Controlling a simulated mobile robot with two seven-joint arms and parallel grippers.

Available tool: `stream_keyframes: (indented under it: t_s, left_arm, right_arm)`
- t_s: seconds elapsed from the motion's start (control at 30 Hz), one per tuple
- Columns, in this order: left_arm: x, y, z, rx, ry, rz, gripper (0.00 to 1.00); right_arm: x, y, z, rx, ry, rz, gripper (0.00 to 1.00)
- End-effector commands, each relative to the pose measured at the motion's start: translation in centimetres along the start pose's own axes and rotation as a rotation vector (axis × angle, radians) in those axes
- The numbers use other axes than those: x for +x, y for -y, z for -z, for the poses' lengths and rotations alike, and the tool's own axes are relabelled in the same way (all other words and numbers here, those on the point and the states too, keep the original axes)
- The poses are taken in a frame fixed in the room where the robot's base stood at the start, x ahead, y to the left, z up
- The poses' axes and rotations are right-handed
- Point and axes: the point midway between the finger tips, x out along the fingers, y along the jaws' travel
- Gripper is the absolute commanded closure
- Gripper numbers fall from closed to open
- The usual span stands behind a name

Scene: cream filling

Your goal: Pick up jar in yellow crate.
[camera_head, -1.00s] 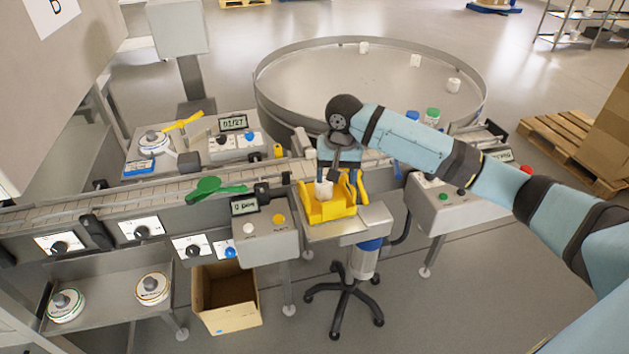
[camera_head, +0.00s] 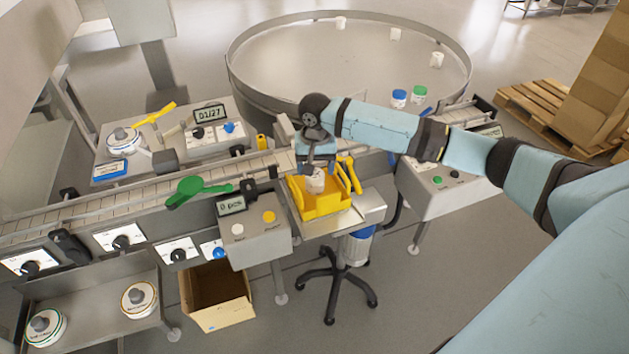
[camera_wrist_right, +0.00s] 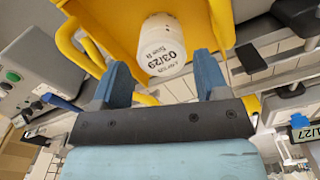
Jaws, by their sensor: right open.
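The white jar (camera_head: 316,181) stands in the yellow crate (camera_head: 322,207) on a small metal shelf at the front of the conveyor. In the right wrist view the jar (camera_wrist_right: 163,47) shows a printed label with "03/29", and the yellow crate (camera_wrist_right: 115,18) lies around and behind it. My right gripper (camera_wrist_right: 166,75) is open, with its two blue fingers pointing at the jar, one toward each side. The jar sits at or just beyond the fingertips; I cannot tell whether they touch it. In the head view my right gripper (camera_head: 317,165) is directly above the crate. My left gripper is not in view.
Yellow-handled tool (camera_head: 349,175) stands right beside the crate. A control box (camera_head: 252,236) is close on its left, another (camera_head: 440,180) on its right. The conveyor (camera_head: 130,193) runs behind. A round turntable (camera_head: 350,60) with a few jars is further back.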

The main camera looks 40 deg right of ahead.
Motion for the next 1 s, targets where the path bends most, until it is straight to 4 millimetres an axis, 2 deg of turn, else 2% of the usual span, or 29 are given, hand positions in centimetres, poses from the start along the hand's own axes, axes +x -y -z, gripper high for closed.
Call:
stream_keyframes:
  t_s: [0.3, 0.6, 0.63, 0.8, 1.0]
  left_arm:
    - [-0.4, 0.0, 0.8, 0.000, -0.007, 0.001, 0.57]
    - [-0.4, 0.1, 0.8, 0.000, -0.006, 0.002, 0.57]
    - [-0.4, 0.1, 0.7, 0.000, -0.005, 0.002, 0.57]
    - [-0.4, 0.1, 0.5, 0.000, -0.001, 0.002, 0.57]
    - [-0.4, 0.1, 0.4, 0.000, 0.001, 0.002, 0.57]
  right_arm:
    - [4.3, 0.1, 0.1, -0.001, 0.000, -0.002, 0.32]
    - [5.0, 0.1, 0.1, -0.001, -0.001, 0.000, 0.32]
    - [5.0, 0.1, 0.1, -0.001, -0.001, 0.000, 0.35]
    - [5.0, 0.1, 0.1, -0.001, -0.001, 0.000, 0.71]
    - [5.0, 0.1, 0.1, -0.001, -0.001, 0.000, 0.71]
